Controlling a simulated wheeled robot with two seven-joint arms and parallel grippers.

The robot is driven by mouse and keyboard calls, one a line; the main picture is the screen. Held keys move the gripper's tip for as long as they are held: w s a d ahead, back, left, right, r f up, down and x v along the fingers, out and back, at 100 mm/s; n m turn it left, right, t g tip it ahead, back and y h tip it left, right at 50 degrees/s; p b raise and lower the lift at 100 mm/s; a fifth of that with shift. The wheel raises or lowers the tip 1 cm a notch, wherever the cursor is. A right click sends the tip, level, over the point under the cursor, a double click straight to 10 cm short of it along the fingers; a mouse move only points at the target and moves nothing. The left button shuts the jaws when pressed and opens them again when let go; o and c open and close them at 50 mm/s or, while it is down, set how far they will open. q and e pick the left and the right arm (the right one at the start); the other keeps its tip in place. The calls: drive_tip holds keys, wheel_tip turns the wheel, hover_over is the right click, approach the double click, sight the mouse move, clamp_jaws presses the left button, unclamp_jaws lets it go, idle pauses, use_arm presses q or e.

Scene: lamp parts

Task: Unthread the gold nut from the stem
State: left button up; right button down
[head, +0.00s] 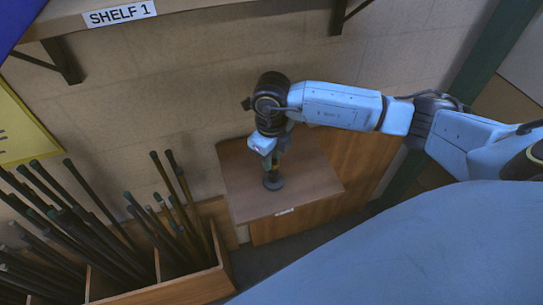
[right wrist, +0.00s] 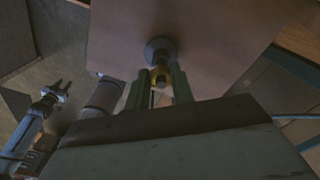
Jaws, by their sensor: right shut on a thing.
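The stem (head: 273,181) stands upright on a cabinet top, with a dark round foot on the wood. In the right wrist view its round part (right wrist: 160,48) shows just beyond the fingertips. The gold nut (right wrist: 160,75) shows as a small yellow piece between the fingers. My right gripper (head: 275,160) points down over the stem. Its two greenish fingers (right wrist: 161,83) are shut on the gold nut. The nut's thread is hidden. My left gripper (right wrist: 56,91) shows at the left of the right wrist view, away from the cabinet, with its fingers apart and empty.
The wooden cabinet top (head: 315,187) is otherwise clear. A wooden bin (head: 222,268) with several dark rods stands at the left. A shelf (head: 185,7) labelled SHELF 1 hangs on the wall above. A dark green post (head: 480,65) rises at the right.

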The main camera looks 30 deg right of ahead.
wheel_tip(320, 180, up, 4)
drive_tip(key=shift+r+p, duration=0.1)
drive_tip(key=shift+p, duration=1.15)
drive_tip(key=shift+r, duration=0.25)
drive_tip(key=shift+r+p, duration=0.55)
drive_tip(key=shift+r, duration=1.45)
